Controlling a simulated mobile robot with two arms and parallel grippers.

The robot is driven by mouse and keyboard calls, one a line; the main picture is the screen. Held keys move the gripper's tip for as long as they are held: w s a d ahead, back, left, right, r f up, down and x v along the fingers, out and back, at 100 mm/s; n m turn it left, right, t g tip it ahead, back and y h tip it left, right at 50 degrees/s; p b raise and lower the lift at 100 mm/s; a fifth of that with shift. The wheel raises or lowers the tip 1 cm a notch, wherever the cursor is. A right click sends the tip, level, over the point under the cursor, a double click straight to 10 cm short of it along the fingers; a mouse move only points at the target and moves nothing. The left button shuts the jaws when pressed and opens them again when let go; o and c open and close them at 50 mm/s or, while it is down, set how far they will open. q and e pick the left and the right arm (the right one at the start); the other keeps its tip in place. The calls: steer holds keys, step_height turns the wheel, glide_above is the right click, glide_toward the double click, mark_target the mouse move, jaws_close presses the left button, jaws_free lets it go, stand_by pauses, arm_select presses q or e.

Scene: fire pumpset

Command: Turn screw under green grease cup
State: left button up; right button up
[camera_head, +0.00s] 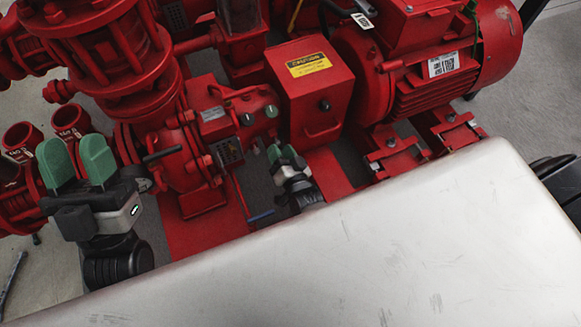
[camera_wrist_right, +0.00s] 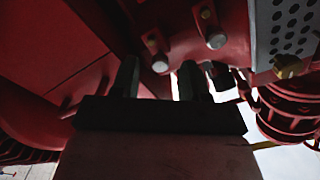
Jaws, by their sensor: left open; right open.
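Two green grease cups, one on the left (camera_head: 246,119) and one on the right (camera_head: 271,111), sit on the red pump's bearing housing (camera_head: 240,105) in the head view. My right gripper (camera_head: 281,151) is open just below and in front of the right cup. In the right wrist view, my right gripper's dark fingers (camera_wrist_right: 158,78) stand apart below the housing's underside. A round metal screw head (camera_wrist_right: 160,63) shows between and beyond them, with no visible contact. Another screw head (camera_wrist_right: 217,40) is to its right. My left gripper (camera_head: 76,159) is open and empty at the left.
A red guard box (camera_head: 310,90) with a yellow caution label stands right of the cups. The red motor (camera_head: 430,60) is further right. Red pipework (camera_head: 110,50) fills the left. A perforated grey plate (camera_wrist_right: 285,30) shows in the wrist view.

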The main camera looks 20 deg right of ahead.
arm_select(q)
steer(key=w+f+g+y+p, duration=0.1)
steer(key=w+f+g+y, duration=0.1)
steer(key=w+f+g, duration=0.2)
steer(key=shift+f+g+p, duration=0.4)
steer(key=shift+g, duration=0.4)
arm_select(e)
steer(key=s, duration=0.8)
arm_select(q)
steer(key=shift+w+f, duration=0.1)
arm_select(e)
steer(key=shift+w+d, duration=0.1)
